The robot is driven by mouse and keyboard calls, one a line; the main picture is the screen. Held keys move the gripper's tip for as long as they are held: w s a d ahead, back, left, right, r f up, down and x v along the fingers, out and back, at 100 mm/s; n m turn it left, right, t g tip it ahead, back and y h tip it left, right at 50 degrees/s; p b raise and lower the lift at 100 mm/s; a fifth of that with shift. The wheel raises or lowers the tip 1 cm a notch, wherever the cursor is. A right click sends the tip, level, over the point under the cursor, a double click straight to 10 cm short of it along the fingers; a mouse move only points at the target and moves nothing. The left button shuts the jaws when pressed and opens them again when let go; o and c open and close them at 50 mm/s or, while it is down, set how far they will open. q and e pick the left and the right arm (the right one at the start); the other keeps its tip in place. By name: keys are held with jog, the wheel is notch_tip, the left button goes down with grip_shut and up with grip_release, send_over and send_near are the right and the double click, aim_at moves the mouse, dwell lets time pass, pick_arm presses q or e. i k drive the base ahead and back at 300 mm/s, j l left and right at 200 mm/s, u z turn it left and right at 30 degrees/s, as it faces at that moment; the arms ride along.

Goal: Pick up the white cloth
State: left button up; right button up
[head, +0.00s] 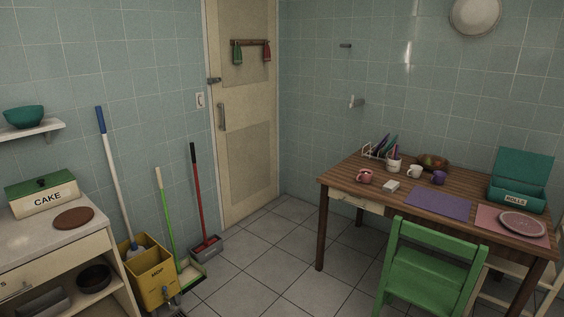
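No other cloth-like white thing shows. Neither of my grippers is in view.
The wooden table (350,175) also bears a pink mug (364,177), white mug (413,171), purple mug (438,178), purple mat (438,204) and teal rolls box (518,192). A green chair (432,262) blocks its front.

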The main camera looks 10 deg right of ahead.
aim_at(390, 186)
jog(key=i+z, duration=0.2)
jog(key=i, duration=0.3)
jog(key=i+j+z, duration=0.25)
jog(key=i, duration=0.25)
jog(key=i+j+z, duration=0.2)
jog(key=i, duration=0.3)
